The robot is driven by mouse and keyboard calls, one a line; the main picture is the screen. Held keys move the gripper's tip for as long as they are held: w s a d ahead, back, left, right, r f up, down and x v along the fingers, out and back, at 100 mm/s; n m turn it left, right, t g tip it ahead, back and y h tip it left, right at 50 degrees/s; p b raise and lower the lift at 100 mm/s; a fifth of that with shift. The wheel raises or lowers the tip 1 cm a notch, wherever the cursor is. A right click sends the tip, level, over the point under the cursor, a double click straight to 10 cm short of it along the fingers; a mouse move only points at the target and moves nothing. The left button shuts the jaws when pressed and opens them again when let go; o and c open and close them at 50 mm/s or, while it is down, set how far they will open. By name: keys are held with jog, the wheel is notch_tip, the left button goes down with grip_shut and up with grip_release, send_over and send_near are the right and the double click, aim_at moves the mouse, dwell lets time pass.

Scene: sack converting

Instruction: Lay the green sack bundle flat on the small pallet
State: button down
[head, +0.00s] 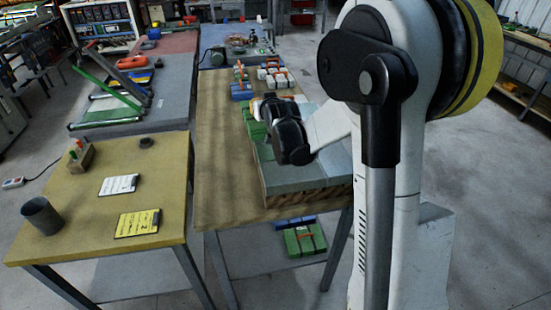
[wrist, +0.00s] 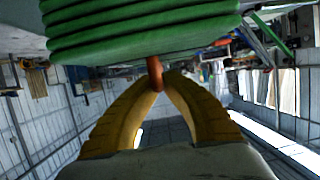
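In the wrist view the green sack bundle (wrist: 140,35), a stack of flat green layers, fills the top of the picture. An orange-red tie (wrist: 155,72) comes from it. The yellow fingertips of my gripper (wrist: 162,80) close together on this tie, with the bundle right beyond them. In the head view my arm hides most of my gripper. Some green (head: 256,130) shows beside my dark wrist, probably the held bundle. A low wooden platform with a grey-green top (head: 300,178), probably the small pallet, lies at the table's near right, partly behind my arm.
Blue, white and red-tied bundles (head: 275,75) stand further back on the wooden table (head: 218,150). A yellow table (head: 90,180) on the left holds a dark cup (head: 42,217) and cards (head: 138,223).

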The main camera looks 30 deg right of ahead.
jog(key=shift+m+h, duration=0.3)
jog(key=d, duration=0.2)
jog(key=d+r, duration=0.1)
jog(key=d, duration=0.2)
jog(key=shift+w+r, duration=0.1)
jog(key=shift+r, duration=0.05)
jog(key=s+a+f+b, duration=0.1)
jog(key=s+f, duration=0.1)
jog(key=s, duration=0.1)
jog(key=s+f+b, duration=0.1)
jog(key=s+f, duration=0.1)
jog(key=s, duration=0.2)
jog(key=s+a+f+b, duration=0.1)
jog(key=s+f+b, duration=0.1)
jog(key=s, duration=0.1)
jog(key=shift+s+a+f, duration=0.15)
jog(key=shift+s+a, duration=0.05)
jog(key=shift+a, duration=0.1)
notch_tip(320, 180, down, 4)
jog(key=shift+f+b, duration=0.1)
jog(key=shift+b, duration=0.95)
jog(key=c, duration=2)
grip_release()
jog(key=o, duration=0.4)
